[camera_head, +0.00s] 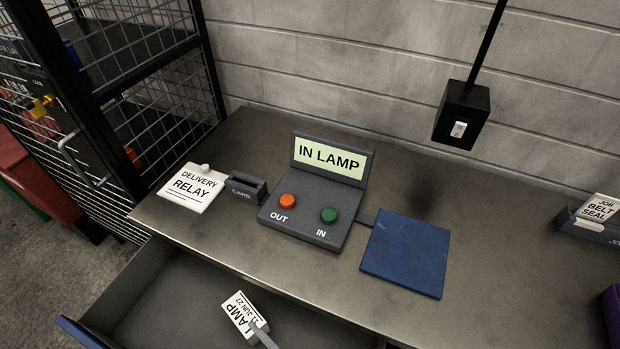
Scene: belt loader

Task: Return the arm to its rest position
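My arm and my gripper are not in view. The metal desk (190,232) has a drawer (165,300) standing open at its front. A white card (238,312) reading "LAMP" and a date lies in the drawer, with a grey strip-like piece (264,334) against it. On the desk stands a control box (305,222) with an orange OUT button (289,201), a green IN button (328,215) and a sign (331,157) reading "IN LAMP".
A "DELIVERY RELAY" card (193,188) and a small dark holder (246,188) sit left of the box. A blue pad (405,253) lies right. A "BELT SEAL" card (600,208) stands far right. A mesh cage (150,85) rises left; a black socket box (461,115) is on the wall.

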